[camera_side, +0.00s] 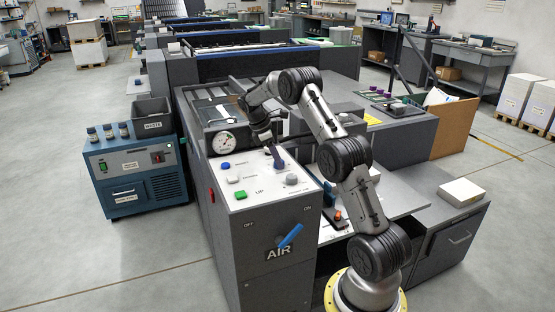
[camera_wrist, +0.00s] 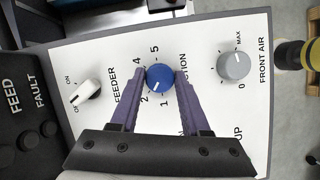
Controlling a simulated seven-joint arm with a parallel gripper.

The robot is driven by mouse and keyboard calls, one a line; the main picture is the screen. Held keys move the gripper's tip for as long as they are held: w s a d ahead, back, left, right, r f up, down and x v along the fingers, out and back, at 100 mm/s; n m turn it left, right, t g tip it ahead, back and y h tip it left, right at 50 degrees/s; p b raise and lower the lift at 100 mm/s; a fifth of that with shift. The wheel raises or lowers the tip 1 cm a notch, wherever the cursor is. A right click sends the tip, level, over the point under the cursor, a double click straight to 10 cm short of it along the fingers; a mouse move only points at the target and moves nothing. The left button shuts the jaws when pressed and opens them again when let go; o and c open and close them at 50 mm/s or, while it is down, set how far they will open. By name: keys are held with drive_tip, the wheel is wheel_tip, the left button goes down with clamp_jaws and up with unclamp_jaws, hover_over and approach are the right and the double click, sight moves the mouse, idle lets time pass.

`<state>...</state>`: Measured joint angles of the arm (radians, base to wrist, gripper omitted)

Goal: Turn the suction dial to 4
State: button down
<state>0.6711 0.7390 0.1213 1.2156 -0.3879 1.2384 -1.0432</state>
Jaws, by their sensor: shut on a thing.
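The blue suction dial (camera_wrist: 160,78) sits on the white panel in the wrist view, with its white mark pointing down-left toward the 2. Numbers 1, 2, 4 and 5 show around it; the 3 is not visible, and the left finger covers that side. My gripper (camera_wrist: 160,76) has its purple fingers on both sides of the dial, shut on it. The finger also covers part of the "SUCTION" label. In the side view, my gripper (camera_side: 276,158) reaches down onto the panel top, and the dial is mostly hidden behind it.
The grey front air knob (camera_wrist: 233,66) stands right of the dial, and the white feeder switch (camera_wrist: 87,90) stands left. In the side view, a green button (camera_side: 240,195) and the blue air lever (camera_side: 289,236) are on the same console. A gauge (camera_side: 223,143) stands behind.

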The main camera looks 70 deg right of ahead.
drive_tip(key=m+y, duration=0.1)
drive_tip(key=m, duration=0.2)
drive_tip(key=m+y, duration=0.1)
drive_tip(key=m, duration=0.1)
drive_tip(key=shift+d+m+g, duration=0.15)
drive_tip(key=shift+m+g, duration=0.15)
drive_tip(key=shift+m, duration=0.1)
drive_tip(key=m+y, duration=0.1)
drive_tip(key=m, duration=0.3)
drive_tip(key=shift+d+y, duration=0.1)
drive_tip(key=shift+y, duration=0.3)
drive_tip(key=m+t+y, duration=0.1)
drive_tip(key=m, duration=0.4)
drive_tip(key=shift+d, duration=0.1)
drive_tip(key=m, duration=0.2)
drive_tip(key=m+t+y, duration=0.1)
drive_tip(key=m, duration=0.1)
drive_tip(key=shift+s+m+t, duration=0.1)
drive_tip(key=shift+m+t, duration=0.2)
drive_tip(key=shift+d, duration=0.1)
drive_tip(key=shift+c, duration=1.9)
unclamp_jaws()
drive_tip(key=shift+r, duration=0.1)
